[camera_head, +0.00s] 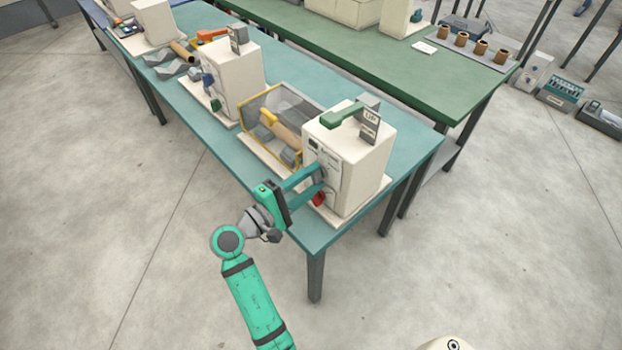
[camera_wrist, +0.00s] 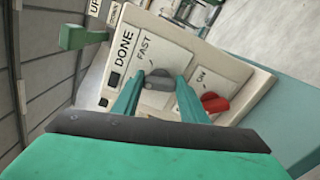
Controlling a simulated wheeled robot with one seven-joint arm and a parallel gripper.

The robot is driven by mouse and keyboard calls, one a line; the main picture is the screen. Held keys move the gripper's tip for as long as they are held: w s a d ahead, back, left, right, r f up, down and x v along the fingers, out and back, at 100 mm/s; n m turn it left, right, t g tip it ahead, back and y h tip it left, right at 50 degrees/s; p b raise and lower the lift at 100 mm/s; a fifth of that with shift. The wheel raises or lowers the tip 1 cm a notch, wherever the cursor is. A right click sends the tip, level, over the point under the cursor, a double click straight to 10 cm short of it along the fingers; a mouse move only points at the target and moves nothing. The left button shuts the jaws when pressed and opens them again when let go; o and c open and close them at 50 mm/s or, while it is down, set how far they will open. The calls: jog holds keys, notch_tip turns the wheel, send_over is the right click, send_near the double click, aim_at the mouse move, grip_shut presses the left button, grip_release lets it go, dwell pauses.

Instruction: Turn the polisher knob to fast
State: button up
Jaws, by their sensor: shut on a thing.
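The polisher (camera_head: 362,150) is a cream box machine at the near end of the teal table. Its front panel (camera_wrist: 180,55) carries the labels DONE, FAST and ON in the wrist view. A dark grey knob (camera_wrist: 157,84) sits on the panel below the word FAST. My gripper (camera_wrist: 158,88) has its two teal fingers on either side of the knob and is shut on it. In the head view my gripper (camera_head: 320,180) reaches the panel from the left. The knob's lower part and any label beneath it are hidden behind the fingers.
A red knob (camera_wrist: 215,103) sits close to the right finger. A green lever (camera_wrist: 85,37) juts from the machine's top. A yellow-framed bin (camera_head: 262,140) and a second cream machine (camera_head: 235,75) stand farther along the teal table (camera_head: 330,225). The floor in front is clear.

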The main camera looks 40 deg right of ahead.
jog(key=m, duration=0.5)
jog(key=shift+f+m, duration=0.15)
jog(key=shift+m, duration=0.15)
jog(key=m, duration=0.5)
jog(key=shift+f+m, duration=0.1)
jog(key=shift+m, duration=0.2)
jog(key=shift+w, duration=0.1)
jog(key=o, duration=1)
jog(key=shift+o, duration=0.2)
jog(key=shift+a, duration=0.1)
jog(key=a, duration=1)
jog(key=shift+s+a, duration=0.35)
jog(key=shift+s, duration=0.1)
